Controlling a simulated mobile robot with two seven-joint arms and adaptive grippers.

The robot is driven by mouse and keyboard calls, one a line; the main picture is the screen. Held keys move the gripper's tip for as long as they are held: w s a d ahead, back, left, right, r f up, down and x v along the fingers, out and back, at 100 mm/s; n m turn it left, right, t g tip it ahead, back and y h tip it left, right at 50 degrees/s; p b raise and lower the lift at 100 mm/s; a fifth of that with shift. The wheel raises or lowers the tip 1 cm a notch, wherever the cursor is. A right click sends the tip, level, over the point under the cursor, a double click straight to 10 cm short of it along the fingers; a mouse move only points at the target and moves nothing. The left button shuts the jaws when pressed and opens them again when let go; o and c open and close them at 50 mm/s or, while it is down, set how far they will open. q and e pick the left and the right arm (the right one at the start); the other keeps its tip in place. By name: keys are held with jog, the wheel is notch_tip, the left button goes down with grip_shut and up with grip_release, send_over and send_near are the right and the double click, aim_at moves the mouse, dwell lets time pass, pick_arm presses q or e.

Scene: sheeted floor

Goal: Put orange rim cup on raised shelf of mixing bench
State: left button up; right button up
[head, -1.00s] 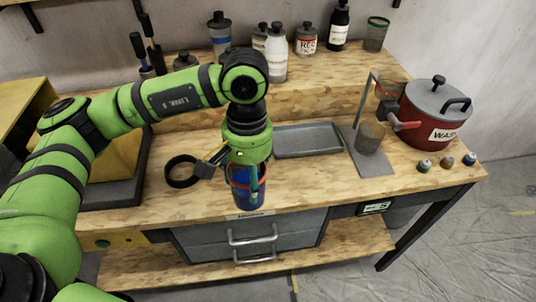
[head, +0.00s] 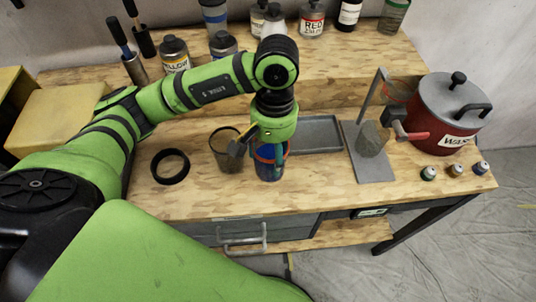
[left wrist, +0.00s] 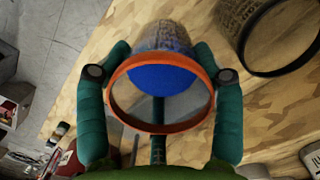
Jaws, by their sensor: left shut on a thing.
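The raised shelf (head: 335,65) runs along the back of the bench, behind the gripper. My right gripper is not in view.
A dark-rimmed cup (head: 228,158) stands just left of the held cup. A black ring (head: 171,180) lies farther left. A grey tray (head: 318,133), a stand (head: 372,170) and a red pot (head: 450,105) are right. Bottles line the shelf's back; its front strip has bare wood.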

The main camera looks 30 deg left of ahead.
pick_arm(q)
jog(key=shift+a+f, duration=0.35)
jog(key=shift+a, duration=0.05)
notch_tip(320, 180, down, 3)
jog(key=shift+w+f+p, duration=0.1)
jog(key=shift+f+p, duration=0.05)
jog(key=shift+p, duration=0.85)
jog(key=shift+f, duration=0.2)
jog(key=shift+f+b, duration=0.2)
jog(key=shift+b, duration=0.15)
jog(key=o, duration=1.3)
jog(key=shift+o, duration=0.7)
jog(key=shift+r, duration=0.1)
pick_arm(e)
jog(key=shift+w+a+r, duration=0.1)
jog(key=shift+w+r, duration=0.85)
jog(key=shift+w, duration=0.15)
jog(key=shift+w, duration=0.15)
pick_arm(q)
jog(key=shift+r, duration=0.1)
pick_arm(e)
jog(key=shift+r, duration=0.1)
